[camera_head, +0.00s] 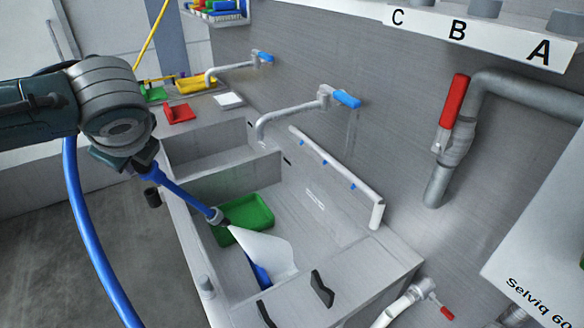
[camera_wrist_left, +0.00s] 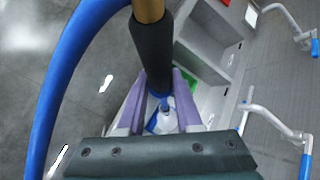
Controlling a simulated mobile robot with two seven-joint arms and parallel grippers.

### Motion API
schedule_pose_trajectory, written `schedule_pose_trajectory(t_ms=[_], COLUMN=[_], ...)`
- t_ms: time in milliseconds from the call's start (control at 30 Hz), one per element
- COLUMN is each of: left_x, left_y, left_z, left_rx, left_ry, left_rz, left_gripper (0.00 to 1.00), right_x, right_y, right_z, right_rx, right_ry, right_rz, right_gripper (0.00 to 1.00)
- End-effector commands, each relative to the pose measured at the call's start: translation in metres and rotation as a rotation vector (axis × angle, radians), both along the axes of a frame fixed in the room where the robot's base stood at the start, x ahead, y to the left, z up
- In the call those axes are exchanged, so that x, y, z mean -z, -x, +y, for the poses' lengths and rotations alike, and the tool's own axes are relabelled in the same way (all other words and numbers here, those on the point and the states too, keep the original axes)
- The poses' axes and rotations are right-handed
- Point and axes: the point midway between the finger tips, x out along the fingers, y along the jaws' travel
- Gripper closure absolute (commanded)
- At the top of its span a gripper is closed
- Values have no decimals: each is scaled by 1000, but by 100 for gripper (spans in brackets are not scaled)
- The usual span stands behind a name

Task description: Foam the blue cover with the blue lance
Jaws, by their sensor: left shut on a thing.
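My left gripper (camera_head: 146,167) comes in from the left, shut on the blue lance (camera_head: 187,196). The lance points down and right over the sink, and a white fan of spray leaves its nozzle (camera_head: 215,216). In the left wrist view the purple fingers (camera_wrist_left: 160,112) close around the lance's dark sleeve (camera_wrist_left: 153,50). The blue cover (camera_head: 261,276) is in the near basin, mostly hidden behind the white spray. How much foam lies on it I cannot tell. My right gripper is not in view.
A green tray (camera_head: 250,213) lies in the same basin. A blue hose (camera_head: 88,238) hangs at the left. Taps with blue levers (camera_head: 346,98) reach over the sink. A red-handled valve pipe (camera_head: 454,101) is on the wall. Red and yellow items stand on the far counter.

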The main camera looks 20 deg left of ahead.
Motion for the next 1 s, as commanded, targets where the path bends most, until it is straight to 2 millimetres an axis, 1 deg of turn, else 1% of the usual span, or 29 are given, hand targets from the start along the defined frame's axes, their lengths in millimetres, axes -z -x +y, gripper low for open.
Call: schedule_pose_trajectory(t_ms=[800, 1000], left_x=[1, 0], left_y=[-31, -36], left_z=[34, 39], left_rx=[-1, 0], left_ry=[0, 0], left_rz=[-3, -3], left_gripper=[100, 100], right_x=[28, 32], right_y=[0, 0], right_z=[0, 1], right_rx=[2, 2], right_ry=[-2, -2], right_rz=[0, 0], right_gripper=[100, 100])
